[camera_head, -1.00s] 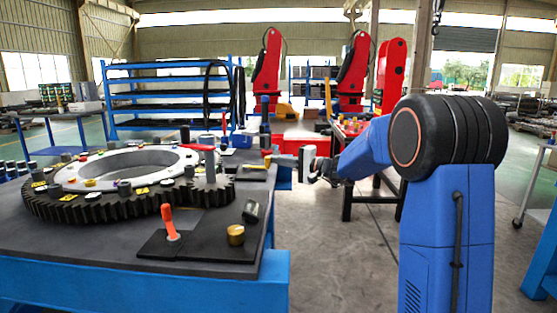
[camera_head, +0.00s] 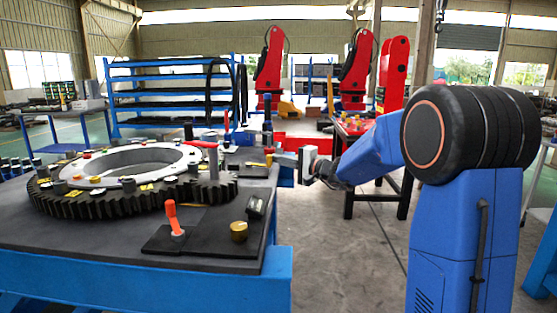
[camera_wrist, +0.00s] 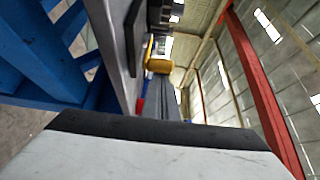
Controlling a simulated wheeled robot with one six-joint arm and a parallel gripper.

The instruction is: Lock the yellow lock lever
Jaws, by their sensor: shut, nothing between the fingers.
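My gripper (camera_head: 283,160) is at the right edge of the workbench, past the dark gear ring. Its fingers are shut and hold nothing. A small yellow part (camera_head: 269,160), possibly the yellow lock lever, shows just left of the fingertips; I cannot tell if they touch. In the wrist view a yellow cylinder-like part (camera_wrist: 158,65) and a thin yellow strip (camera_wrist: 149,48) show beyond my gripper (camera_wrist: 165,130), along the bench side. I cannot tell which is the lever, nor its position. My gripper hides part of the wrist view.
The workbench (camera_head: 100,245) carries the gear ring (camera_head: 120,203), an orange-red lever (camera_head: 173,217) and a brass knob (camera_head: 239,231) at the near corner. A blue rack (camera_head: 175,62) and red machines stand behind.

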